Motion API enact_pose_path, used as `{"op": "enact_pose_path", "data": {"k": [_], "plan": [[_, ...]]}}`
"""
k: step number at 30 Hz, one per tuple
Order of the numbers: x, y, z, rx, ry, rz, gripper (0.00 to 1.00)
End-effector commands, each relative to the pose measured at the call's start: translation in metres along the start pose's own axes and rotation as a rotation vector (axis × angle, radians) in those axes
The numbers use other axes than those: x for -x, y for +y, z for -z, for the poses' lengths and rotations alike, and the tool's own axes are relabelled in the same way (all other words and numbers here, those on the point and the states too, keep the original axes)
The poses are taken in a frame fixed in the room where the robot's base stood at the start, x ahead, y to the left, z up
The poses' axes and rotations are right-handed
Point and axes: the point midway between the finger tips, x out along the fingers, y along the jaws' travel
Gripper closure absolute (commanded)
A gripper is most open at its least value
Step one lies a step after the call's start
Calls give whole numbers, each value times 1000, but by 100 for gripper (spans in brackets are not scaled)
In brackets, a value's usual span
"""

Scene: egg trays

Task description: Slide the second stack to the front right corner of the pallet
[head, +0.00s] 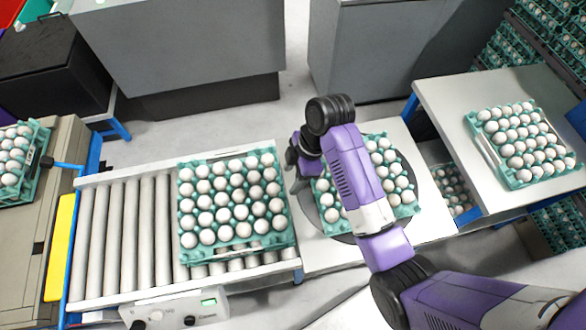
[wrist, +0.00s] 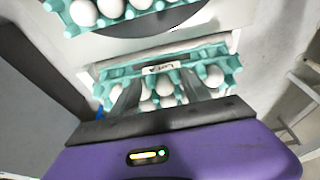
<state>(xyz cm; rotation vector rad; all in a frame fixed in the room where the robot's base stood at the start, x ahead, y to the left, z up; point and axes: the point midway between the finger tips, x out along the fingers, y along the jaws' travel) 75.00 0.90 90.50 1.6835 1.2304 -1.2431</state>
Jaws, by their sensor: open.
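Stacks of teal trays with white eggs stand in several places, and I cannot tell which is the second. One stack (head: 179,212) is on the roller conveyor and another (head: 408,209) on the round dark turntable, partly hidden by my arm. A third stack (head: 483,150) is on the right table. My gripper (head: 299,168) is between the conveyor and turntable stacks, partly hidden by my arm. In the wrist view my open gripper (wrist: 157,97) has its fingers over a teal tray (wrist: 108,73) with eggs between them; contact is unclear. No pallet is clearly identifiable.
The roller conveyor (head: 112,235) has bare rollers at its left. A control box (head: 180,310) is at its front. More egg trays (head: 455,187) sit low between the tables, and racked trays (head: 500,58) fill the upper right. Grey cabinets (head: 180,45) stand behind.

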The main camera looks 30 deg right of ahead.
Motion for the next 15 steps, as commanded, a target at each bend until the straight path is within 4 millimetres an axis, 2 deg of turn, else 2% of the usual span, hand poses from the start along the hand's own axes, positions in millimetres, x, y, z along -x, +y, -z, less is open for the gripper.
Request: {"op": "enact_pose_path", "data": {"k": [7, 15], "plan": [[-51, 0, -16, -1, 0, -1, 45], [-89, 0, -28, -2, 0, -1, 45]]}}
